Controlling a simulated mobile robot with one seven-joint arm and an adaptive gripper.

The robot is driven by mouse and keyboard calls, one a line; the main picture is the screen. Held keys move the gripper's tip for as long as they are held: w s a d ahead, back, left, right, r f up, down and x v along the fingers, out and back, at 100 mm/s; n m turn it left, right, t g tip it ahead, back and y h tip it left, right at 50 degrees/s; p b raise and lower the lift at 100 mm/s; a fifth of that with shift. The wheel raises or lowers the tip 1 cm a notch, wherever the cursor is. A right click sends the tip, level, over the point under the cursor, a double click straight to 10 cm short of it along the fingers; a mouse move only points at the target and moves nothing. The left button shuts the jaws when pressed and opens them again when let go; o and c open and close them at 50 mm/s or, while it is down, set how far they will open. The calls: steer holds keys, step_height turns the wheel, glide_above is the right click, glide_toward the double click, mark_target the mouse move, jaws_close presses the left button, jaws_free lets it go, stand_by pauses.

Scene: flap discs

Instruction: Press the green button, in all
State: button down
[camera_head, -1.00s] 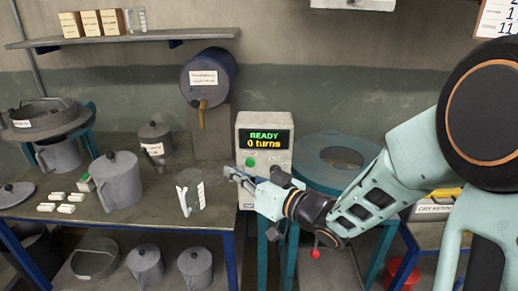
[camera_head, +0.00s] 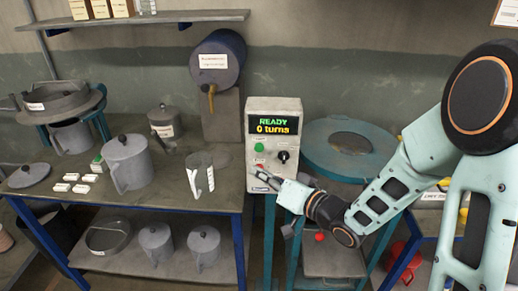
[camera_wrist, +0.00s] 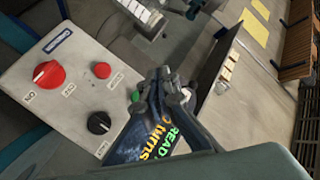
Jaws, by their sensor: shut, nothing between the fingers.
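The control box (camera_head: 289,200) is grey, and its display (camera_head: 272,124) reads "READY 0 turns". The green button (camera_head: 258,148) is on its front, at the left under the display. It also shows in the wrist view (camera_wrist: 135,96), just left of my fingers and partly hidden by them. My gripper (camera_head: 262,179) is shut and empty. In the head view it lies across the lower front of the box, below the green button. In the wrist view my gripper (camera_wrist: 160,76) overlaps the display. I cannot tell how far its tips stand from the panel.
A small red button (camera_wrist: 102,70), a black knob (camera_wrist: 99,122) and a large red knob (camera_wrist: 48,74) share the panel. A clear jug (camera_head: 200,174) stands on the table left of the box. A round teal stand (camera_head: 318,160) is to the right.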

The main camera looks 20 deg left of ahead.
mark_target(259, 148)
steer(key=shift+w+a, duration=0.25)
steer(key=shift+w, duration=0.9)
steer(key=shift+w+a, duration=0.3)
steer(key=shift+w, duration=0.8)
steer(key=shift+w+a, duration=0.25)
steer(key=shift+w, duration=0.9)
steer(key=shift+w, duration=0.15)
steer(key=shift+w+a, duration=0.1)
steer(key=shift+w, duration=0.15)
